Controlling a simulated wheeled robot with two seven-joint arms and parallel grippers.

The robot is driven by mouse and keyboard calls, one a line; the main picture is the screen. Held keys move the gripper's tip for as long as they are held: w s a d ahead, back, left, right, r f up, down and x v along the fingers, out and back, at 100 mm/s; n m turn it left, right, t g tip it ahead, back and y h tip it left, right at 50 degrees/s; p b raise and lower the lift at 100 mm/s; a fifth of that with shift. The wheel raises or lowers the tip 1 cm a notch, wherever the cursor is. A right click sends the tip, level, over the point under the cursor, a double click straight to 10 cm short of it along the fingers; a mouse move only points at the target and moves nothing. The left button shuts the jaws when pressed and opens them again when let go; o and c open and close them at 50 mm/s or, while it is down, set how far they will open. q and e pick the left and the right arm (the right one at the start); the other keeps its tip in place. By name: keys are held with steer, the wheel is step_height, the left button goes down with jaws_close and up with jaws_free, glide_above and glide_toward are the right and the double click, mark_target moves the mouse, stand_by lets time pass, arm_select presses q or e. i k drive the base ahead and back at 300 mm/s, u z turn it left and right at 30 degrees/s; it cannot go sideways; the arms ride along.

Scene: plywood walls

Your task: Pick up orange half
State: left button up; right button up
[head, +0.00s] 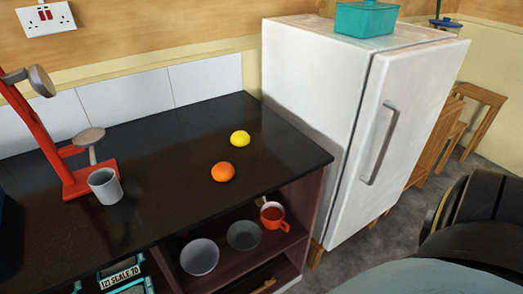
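An orange fruit (223,171) rests on the dark countertop (170,190), near its right front part. It looks round from here, and I cannot tell whether it is a half. A yellow lemon-like fruit (240,138) lies just behind it, slightly to the right, apart from it. Neither gripper shows in the head view. A dark, rounded part at the right edge seems to be my own arm, but no fingers are visible.
A grey mug (105,186) stands beside a red stand (75,180) on the left. A white fridge (325,110) stands right of the counter, with a teal box (365,18) on top.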

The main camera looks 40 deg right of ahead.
mark_target(222, 172)
steer(key=z, duration=0.1)
steer(key=i, duration=0.55)
steer(key=z, duration=1.45)
steer(key=k, duration=0.7)
steer(key=u, duration=0.5)
